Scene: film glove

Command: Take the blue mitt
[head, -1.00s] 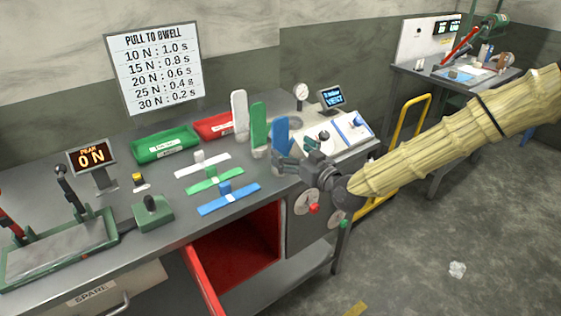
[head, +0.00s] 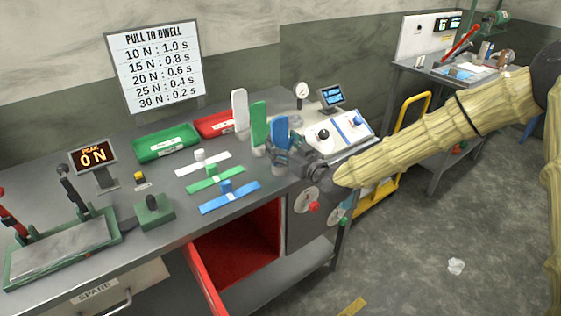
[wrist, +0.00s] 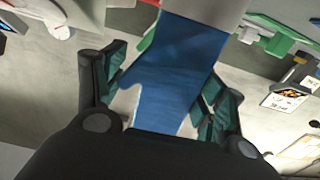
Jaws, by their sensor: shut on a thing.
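The blue mitt (head: 281,130) stands upright at the right end of the bench, in front of the green mitt (head: 259,124) and the white mitt (head: 240,110). My gripper (head: 284,148) is shut on the lower part of the blue mitt. In the wrist view the blue mitt (wrist: 172,60) lies between the two dark green fingers of my gripper (wrist: 160,98). The mitt's base is hidden by my gripper, so I cannot tell whether it rests on a support.
A console (head: 338,132) with knobs and a small screen (head: 331,96) stands just right of the mitts. White, green and blue flat bars (head: 229,198) lie to the left. A red drawer (head: 205,280) hangs open below. A yellow rail (head: 411,105) stands to the right.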

